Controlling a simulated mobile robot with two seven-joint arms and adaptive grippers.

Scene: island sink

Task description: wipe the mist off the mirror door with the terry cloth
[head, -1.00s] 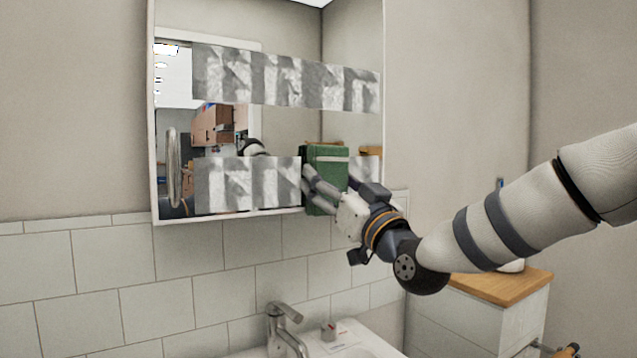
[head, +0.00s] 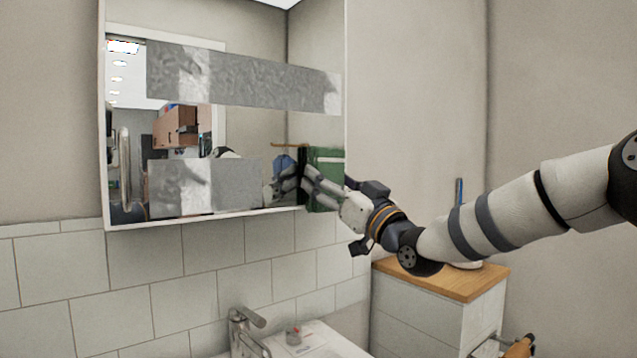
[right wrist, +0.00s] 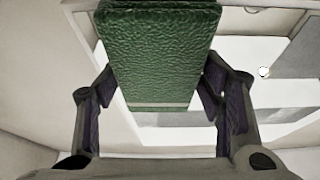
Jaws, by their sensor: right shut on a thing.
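The mirror door (head: 235,135) hangs on the wall. Grey mist covers an upper band (head: 245,80) across most of its width and a lower band (head: 205,187) at the left and middle. The lower band ends left of the green terry cloth (head: 327,165), and clear glass lies between them. My right gripper (head: 312,183) is shut on the cloth at the door's lower right edge, partly hiding it. The cloth also fills the middle of the right wrist view (right wrist: 160,55), between the fingers. Whether it touches the glass I cannot tell. My left gripper is out of view.
A faucet (head: 242,330) and white sink (head: 315,345) stand below the mirror. A white cabinet with a wooden top (head: 470,282) stands at the right under my right arm. A metal handle (head: 124,165) shows at the mirror's left. Tiled wall lies below the door.

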